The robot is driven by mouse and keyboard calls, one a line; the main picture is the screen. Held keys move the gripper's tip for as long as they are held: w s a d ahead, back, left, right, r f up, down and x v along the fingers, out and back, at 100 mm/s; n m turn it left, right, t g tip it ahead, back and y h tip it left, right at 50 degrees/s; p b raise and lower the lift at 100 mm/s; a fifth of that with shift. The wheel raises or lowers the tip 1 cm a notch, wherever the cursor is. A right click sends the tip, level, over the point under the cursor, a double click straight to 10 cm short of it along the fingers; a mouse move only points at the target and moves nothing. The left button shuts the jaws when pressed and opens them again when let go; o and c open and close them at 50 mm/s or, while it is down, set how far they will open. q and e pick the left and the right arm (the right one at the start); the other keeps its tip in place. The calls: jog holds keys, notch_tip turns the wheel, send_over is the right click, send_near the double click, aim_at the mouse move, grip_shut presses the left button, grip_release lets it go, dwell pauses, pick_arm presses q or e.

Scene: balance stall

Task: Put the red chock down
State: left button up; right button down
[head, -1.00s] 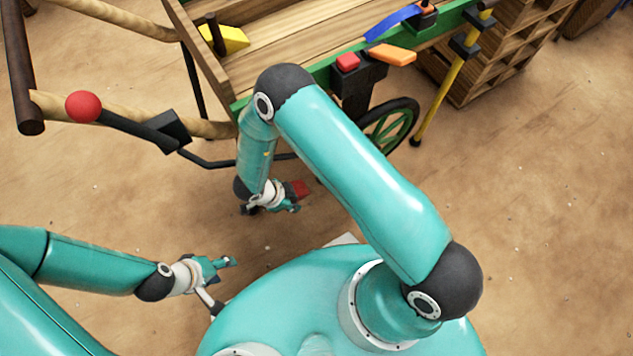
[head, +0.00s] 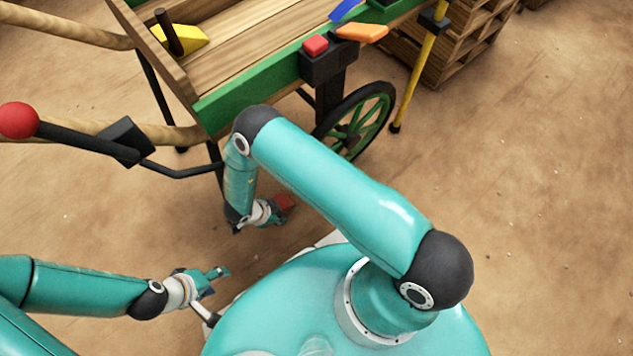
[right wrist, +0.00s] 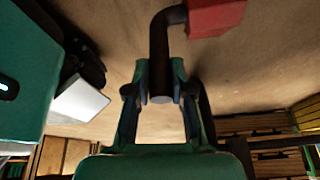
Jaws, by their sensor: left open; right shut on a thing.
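The red chock (head: 286,203) is held low over the sandy ground beside my base. My right gripper (head: 272,213) is shut on it. In the right wrist view the fingers (right wrist: 160,82) are closed around the end of a dark bent handle (right wrist: 163,40), with the red block of the chock (right wrist: 215,14) at the top edge. The gap between chock and ground cannot be judged. My left gripper (head: 217,274) is open and empty at the lower left.
A wooden cart with a green side rail (head: 252,80) stands ahead, with a green-spoked wheel (head: 358,122). A lever with a red knob (head: 18,120) sticks out left. A yellow pole (head: 409,85) and a wooden pallet stack (head: 470,40) stand beyond. Ground at right is clear.

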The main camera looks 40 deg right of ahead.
jog(key=shift+f, duration=0.4)
jog(key=d+f+b, duration=0.1)
jog(key=d+b, duration=0.3)
jog(key=d, duration=0.9)
jog(key=shift+s, duration=0.45)
jog(key=shift+f, duration=0.15)
jog(key=c, duration=1)
grip_release()
